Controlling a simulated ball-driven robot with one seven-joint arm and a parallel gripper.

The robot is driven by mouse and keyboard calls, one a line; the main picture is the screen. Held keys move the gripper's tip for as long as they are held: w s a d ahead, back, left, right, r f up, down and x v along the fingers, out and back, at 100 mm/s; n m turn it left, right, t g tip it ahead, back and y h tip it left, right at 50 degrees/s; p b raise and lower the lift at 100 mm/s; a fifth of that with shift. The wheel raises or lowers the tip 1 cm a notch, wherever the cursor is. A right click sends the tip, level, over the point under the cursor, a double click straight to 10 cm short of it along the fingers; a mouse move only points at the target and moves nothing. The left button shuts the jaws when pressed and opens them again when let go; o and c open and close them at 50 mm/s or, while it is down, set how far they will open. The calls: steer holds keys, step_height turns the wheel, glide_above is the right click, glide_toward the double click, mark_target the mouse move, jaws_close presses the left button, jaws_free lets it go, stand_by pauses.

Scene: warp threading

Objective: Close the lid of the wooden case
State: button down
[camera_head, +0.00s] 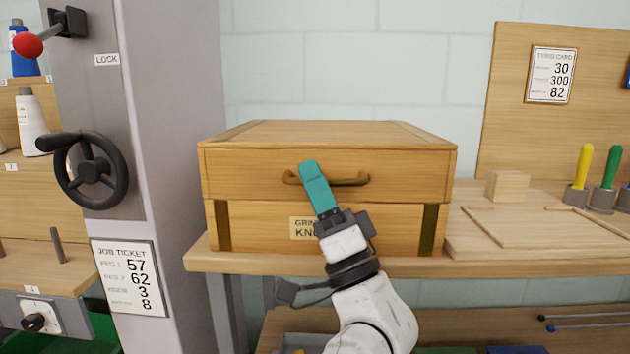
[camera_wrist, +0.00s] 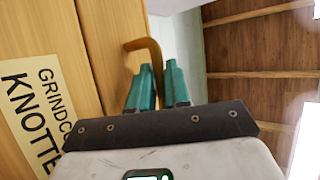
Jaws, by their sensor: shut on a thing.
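The wooden case (camera_head: 265,218) stands on a wooden shelf, with a paper label reading "KNO..." on its lower front. Its lid (camera_head: 245,172) lies level on the lower body, with only a thin seam between them. A brass-coloured handle (camera_head: 350,181) is on the lid's front; it also shows in the wrist view (camera_wrist: 148,47). My gripper (camera_head: 311,170) has teal fingers and is at the left-middle part of the handle, shut on it. In the wrist view the fingers (camera_wrist: 158,85) stand close together at the handle, and their grip on it is partly hidden.
To the right are a light wooden tray (camera_head: 525,235), a small block (camera_head: 508,186) and tools with yellow (camera_head: 584,165) and green handles. To the left a grey post (camera_head: 170,130) carries a black handwheel (camera_head: 92,172) and a red-knobbed lever (camera_head: 28,44).

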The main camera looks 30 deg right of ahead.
steer(key=shift+w+f, duration=0.15)
steer(key=shift+f, duration=0.25)
steer(key=c, duration=1.4)
jaws_free()
steer(key=shift+o, duration=1.2)
steer(key=shift+r, duration=0.1)
steer(key=b+v, duration=0.5)
steer(key=v, duration=0.6)
steer(key=shift+b, duration=0.3)
